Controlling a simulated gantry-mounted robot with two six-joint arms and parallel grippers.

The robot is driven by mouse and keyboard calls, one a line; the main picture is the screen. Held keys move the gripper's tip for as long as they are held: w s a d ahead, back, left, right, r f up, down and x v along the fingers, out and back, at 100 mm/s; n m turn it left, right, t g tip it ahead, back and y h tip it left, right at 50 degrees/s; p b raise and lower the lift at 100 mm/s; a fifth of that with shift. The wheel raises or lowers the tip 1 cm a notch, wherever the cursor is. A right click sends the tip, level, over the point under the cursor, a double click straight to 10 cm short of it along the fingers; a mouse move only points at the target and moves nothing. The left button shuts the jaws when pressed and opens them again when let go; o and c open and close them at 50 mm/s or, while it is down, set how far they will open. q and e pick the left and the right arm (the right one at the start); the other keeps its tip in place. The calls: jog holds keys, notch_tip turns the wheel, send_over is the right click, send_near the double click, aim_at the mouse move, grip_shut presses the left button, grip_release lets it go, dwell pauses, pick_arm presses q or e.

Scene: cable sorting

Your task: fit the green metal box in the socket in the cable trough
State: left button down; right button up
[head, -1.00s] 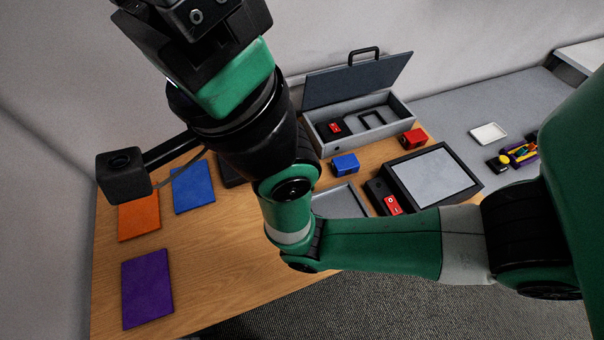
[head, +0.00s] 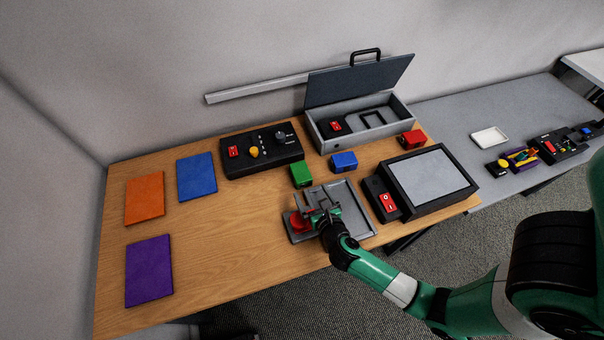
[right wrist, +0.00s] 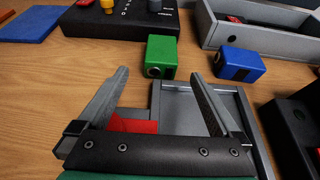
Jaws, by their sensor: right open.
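The green metal box (head: 302,175) stands on the wooden table, just behind a grey tray; it also shows in the right wrist view (right wrist: 161,56), with a round dark hole in its side. The cable trough (head: 328,142) is a grey open box at the back with its lid raised. A black rectangular frame (head: 372,117) that looks like the socket lies inside it. My right gripper (head: 310,192) is open over the tray, its fingers pointing toward the green box; the right wrist view (right wrist: 160,88) shows nothing between the fingertips. My left gripper is not in view.
A blue box (head: 344,162) stands right of the green one, a red box (head: 411,138) beside the trough. A black control panel (head: 264,160) stands behind left, a grey-topped switch unit (head: 430,178) right. Mats lie at left.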

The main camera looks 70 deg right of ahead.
aim_at(302, 175)
jog(key=b+x, duration=0.1)
jog(key=x, duration=0.5)
jog(key=shift+d+b, duration=0.1)
jog(key=shift+b, duration=0.2)
jog(key=shift+w+d+f, duration=0.2)
jog(key=shift+w+d, duration=0.05)
jog(key=shift+d, duration=0.05)
jog(key=b+x, duration=0.2)
jog(key=x, duration=0.2)
jog(key=shift+w+d+r, duration=0.1)
jog(key=shift+w+d, duration=0.05)
jog(key=shift+d, duration=0.05)
jog(key=shift+r, duration=0.1)
grip_shut()
jog(key=shift+r, duration=0.1)
